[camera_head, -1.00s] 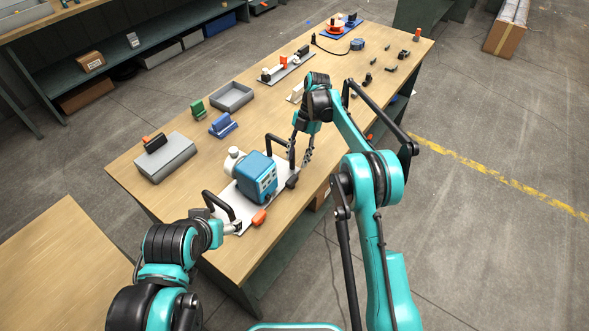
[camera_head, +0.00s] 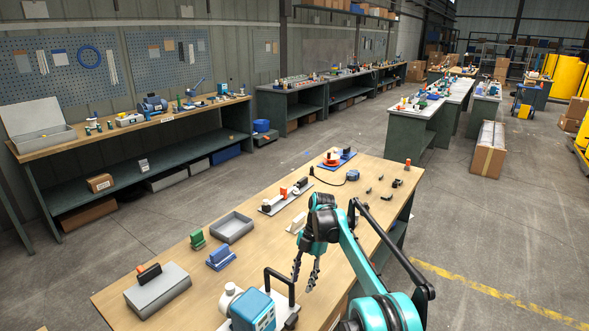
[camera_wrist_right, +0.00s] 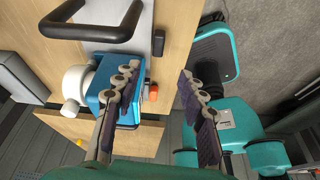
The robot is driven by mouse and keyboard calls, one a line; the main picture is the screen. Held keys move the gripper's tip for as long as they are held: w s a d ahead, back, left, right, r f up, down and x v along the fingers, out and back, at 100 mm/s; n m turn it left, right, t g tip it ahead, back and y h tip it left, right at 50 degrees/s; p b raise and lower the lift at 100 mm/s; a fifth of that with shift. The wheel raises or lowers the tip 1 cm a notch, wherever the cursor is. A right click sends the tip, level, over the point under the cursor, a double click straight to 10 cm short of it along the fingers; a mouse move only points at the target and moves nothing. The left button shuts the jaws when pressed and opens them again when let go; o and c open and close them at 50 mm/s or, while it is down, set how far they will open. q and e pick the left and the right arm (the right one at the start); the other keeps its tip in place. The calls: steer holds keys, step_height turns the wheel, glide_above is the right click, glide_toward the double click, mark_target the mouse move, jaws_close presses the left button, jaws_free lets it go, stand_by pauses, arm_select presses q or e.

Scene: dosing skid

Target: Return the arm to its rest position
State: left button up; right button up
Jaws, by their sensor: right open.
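My right gripper (camera_head: 306,275) is open and empty above the near edge of the wooden table, beside the dosing skid. In the right wrist view its two fingers (camera_wrist_right: 158,95) are spread apart with nothing between them. The blue pump unit (camera_head: 252,312) with its white cap and black handle (camera_head: 281,284) stands on a pale plate at the bottom of the head view. It also shows in the right wrist view (camera_wrist_right: 120,102), partly hidden behind one finger. My left gripper is out of the head view.
The wooden table (camera_head: 150,285) carries a grey case (camera_head: 158,292), a grey tray (camera_head: 232,228), a blue block (camera_head: 220,257), a green block (camera_head: 197,240) and several small black parts. Long workbenches (camera_head: 130,150) line the back wall. Open floor (camera_head: 480,260) lies to the right.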

steer(key=s+d+r+m+t+h, duration=0.1)
steer(key=s+d+r+m+t, duration=0.25)
steer(key=s+r+m, duration=0.3)
steer(key=s+d+r+m+t, duration=0.2)
steer(key=s+d+r+m, duration=0.35)
steer(key=s+m, duration=0.25)
steer(key=s+d+f+m+t, duration=0.2)
steer(key=s+m, duration=0.4)
steer(key=s, duration=0.3)
steer(key=s+d+f+m+t+h, duration=0.1)
steer(key=s+d+f+m+t, duration=0.2)
steer(key=s+m, duration=0.4)
steer(key=shift+s+d+f+h, duration=0.3)
steer(key=shift+s+d+f, duration=0.15)
steer(key=shift+s, duration=0.65)
